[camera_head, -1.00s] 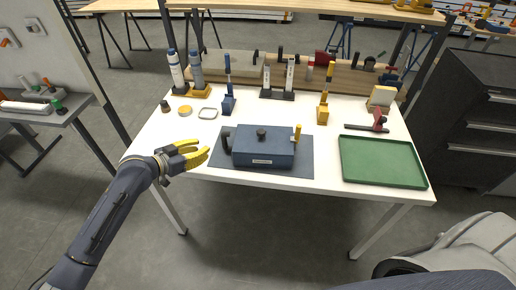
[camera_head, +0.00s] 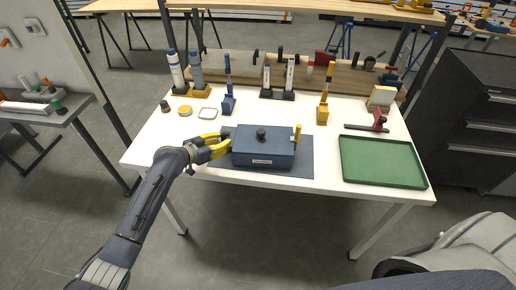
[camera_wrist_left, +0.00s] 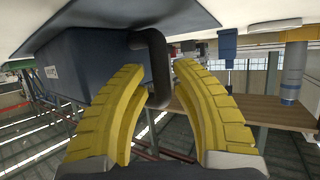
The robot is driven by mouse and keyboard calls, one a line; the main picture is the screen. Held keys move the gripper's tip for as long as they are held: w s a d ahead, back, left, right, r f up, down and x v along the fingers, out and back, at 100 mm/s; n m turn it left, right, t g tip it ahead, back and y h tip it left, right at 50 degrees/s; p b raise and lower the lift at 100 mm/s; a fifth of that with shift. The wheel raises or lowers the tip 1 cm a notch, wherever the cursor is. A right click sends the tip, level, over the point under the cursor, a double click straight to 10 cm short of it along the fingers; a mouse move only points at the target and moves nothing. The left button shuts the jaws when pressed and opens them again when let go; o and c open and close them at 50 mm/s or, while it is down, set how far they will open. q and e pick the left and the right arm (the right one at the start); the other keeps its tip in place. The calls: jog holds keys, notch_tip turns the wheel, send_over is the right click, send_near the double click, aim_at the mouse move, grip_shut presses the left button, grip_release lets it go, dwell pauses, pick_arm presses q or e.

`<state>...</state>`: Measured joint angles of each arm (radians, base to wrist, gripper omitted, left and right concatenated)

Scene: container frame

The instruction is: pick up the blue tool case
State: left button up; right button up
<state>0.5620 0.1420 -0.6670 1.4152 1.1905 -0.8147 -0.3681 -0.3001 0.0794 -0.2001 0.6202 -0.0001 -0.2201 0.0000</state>
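The blue tool case (camera_head: 264,151) sits on a dark grey mat (camera_head: 304,169) at the table's front middle. It has a black knob on top, a yellow lever at its right and a black side handle. My left gripper (camera_head: 227,143) is at the case's left side with its yellow fingers apart. In the left wrist view, the case (camera_wrist_left: 90,62) is at left, and its black handle (camera_wrist_left: 152,62) shows between the open fingers (camera_wrist_left: 158,80). I cannot tell whether a finger touches the handle. My right gripper is out of view.
A green tray (camera_head: 382,183) lies to the right of the case. A blue upright tool (camera_head: 228,103) and a yellow one (camera_head: 322,113) stand behind it. A yellow round tin (camera_head: 185,110) and a square ring (camera_head: 208,113) lie back left.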

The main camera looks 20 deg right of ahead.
pick_arm(q)
jog(key=shift+x, duration=0.95)
jog(key=shift+c, duration=0.5)
grip_shut()
jog(key=shift+r, duration=0.1)
